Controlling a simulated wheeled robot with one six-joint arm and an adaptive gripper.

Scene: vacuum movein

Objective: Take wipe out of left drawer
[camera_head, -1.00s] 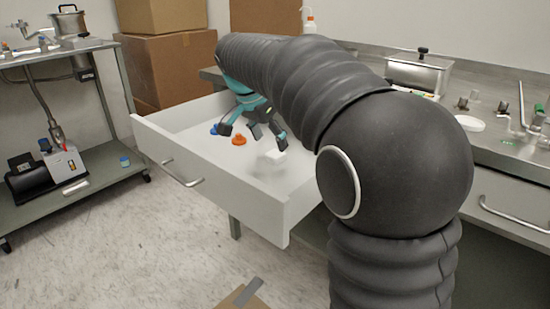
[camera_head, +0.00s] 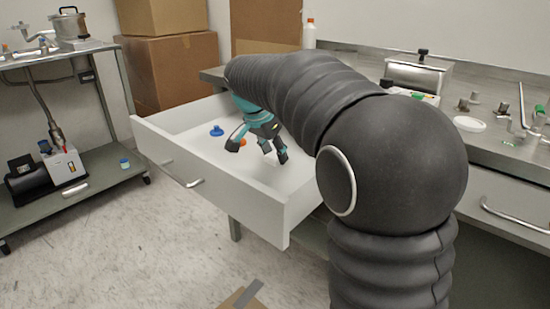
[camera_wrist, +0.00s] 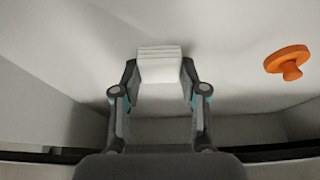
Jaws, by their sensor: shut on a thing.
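The left drawer (camera_head: 205,190) is pulled open, and its white inside also fills the wrist view (camera_wrist: 60,60). In the wrist view a white, folded, layered wipe (camera_wrist: 160,66) sits between the two fingers of my gripper (camera_wrist: 159,76). The fingers are shut on its sides. In the head view my gripper (camera_head: 258,152) reaches down into the drawer from above. I cannot make out the wipe in the head view. Whether the wipe touches the drawer floor is not clear.
An orange knob-shaped piece (camera_wrist: 288,60) lies in the drawer, right of the gripper in the wrist view. A blue piece (camera_head: 217,130) lies near the drawer's back left. A steel bench (camera_head: 500,155) with several items is at right; a cart (camera_head: 100,185) stands at left.

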